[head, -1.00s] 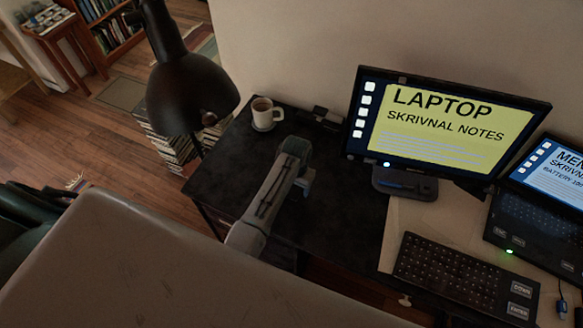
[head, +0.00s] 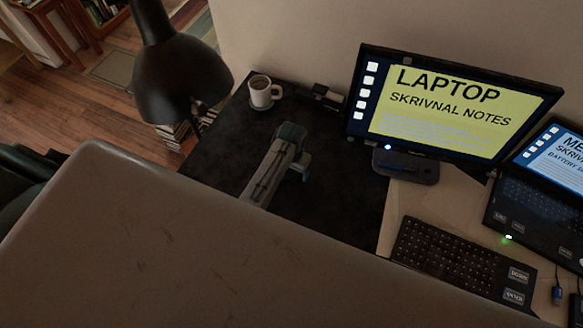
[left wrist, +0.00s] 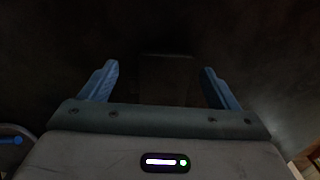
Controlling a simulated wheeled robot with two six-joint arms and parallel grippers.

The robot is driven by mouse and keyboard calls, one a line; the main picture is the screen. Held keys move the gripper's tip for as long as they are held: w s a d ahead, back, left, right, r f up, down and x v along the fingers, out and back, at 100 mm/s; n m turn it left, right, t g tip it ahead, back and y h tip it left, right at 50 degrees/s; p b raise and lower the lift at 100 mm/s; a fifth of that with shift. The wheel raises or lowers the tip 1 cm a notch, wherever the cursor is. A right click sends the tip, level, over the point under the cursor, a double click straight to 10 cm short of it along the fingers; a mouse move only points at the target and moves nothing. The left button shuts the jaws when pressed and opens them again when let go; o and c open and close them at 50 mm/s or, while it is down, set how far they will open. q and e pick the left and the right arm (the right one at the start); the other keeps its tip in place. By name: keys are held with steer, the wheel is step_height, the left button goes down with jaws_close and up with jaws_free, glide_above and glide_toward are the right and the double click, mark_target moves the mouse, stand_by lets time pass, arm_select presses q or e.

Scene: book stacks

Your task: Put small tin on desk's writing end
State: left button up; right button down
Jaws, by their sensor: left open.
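My left gripper (head: 303,168) is low over the black left part of the desk (head: 225,155), and its arm hides much of what lies under it. In the left wrist view the two blue fingers of the gripper (left wrist: 159,70) stand wide apart. Between them is a faint, dark, boxy shape (left wrist: 166,80); it is too dark to tell whether it is the small tin. I cannot make out the tin for sure in either view. My right gripper is not in view.
A white mug (head: 262,92) stands near the desk's back left corner, with a small black object (head: 322,96) beside it. A black lamp (head: 180,80) hangs over the left edge. A monitor (head: 450,105), keyboard (head: 465,262) and laptop (head: 545,205) fill the right part.

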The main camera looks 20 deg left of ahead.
mark_target(292, 171)
arm_select(q)
steer(key=shift+w, duration=0.1)
steer(key=shift+w+r, duration=0.1)
steer(key=shift+r, duration=0.05)
step_height(292, 171, up, 12)
steer(key=b, duration=0.3)
steer(key=shift+f+b, duration=0.2)
steer(key=shift+b, duration=0.1)
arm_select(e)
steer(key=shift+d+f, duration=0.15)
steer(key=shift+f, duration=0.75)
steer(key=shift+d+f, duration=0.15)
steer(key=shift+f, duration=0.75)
arm_select(q)
steer(key=shift+d, duration=0.15)
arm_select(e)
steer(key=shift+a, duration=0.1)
